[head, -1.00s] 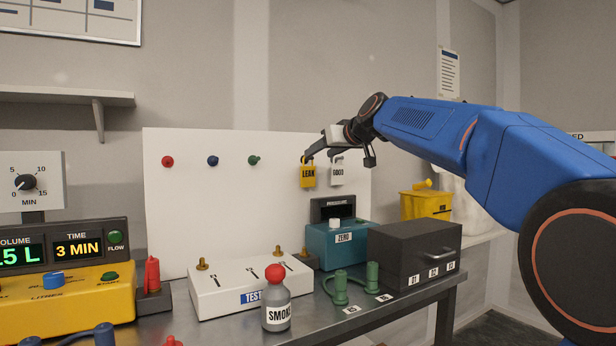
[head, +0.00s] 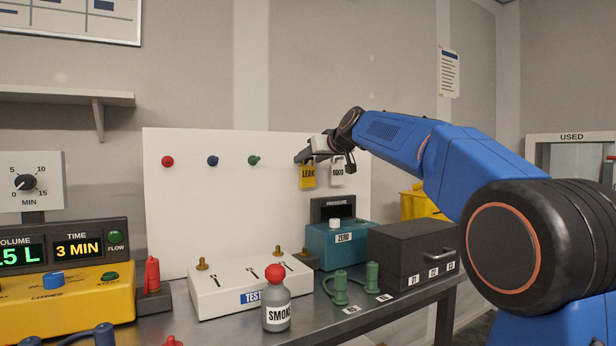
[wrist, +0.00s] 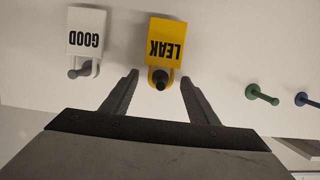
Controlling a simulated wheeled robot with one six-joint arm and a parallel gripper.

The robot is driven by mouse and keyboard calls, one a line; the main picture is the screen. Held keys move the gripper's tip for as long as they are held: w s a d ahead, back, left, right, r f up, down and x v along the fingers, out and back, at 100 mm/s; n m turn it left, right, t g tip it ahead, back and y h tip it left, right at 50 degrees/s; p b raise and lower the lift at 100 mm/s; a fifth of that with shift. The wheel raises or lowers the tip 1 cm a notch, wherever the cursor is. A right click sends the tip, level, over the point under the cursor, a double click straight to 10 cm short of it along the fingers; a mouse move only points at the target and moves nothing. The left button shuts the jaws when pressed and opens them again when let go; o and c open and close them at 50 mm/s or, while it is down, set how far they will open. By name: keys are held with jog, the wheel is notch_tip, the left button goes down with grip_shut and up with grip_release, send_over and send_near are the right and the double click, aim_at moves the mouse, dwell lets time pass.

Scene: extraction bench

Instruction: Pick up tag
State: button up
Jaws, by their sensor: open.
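A yellow tag marked LEAK (head: 307,177) hangs on a peg on the white backboard. It also shows in the wrist view (wrist: 166,42), upside down, with its dark peg at its ring. A white tag marked GOOD (head: 338,174) hangs beside it on the right, and shows at the left in the wrist view (wrist: 86,32). My gripper (wrist: 158,80) is open and empty. Its two fingers point at the LEAK tag's ring end, one to each side of the peg, and do not appear to touch the tag. In the head view my gripper (head: 322,158) is just above the tags.
Red (head: 167,161), blue (head: 213,161) and green (head: 253,160) pegs on the backboard (head: 190,220) are bare. Below stand a teal pressure box (head: 325,243), a dark drawer box (head: 400,250), a white test block (head: 215,290) and a smoke bottle (head: 277,314).

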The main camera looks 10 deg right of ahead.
grip_shut()
jog(key=shift+r, duration=0.75)
jog(key=s+d, duration=0.2)
jog(key=s, duration=0.6)
jog(key=s+d, duration=0.3)
jog(key=s, duration=0.6)
jog(key=shift+d, duration=0.25)
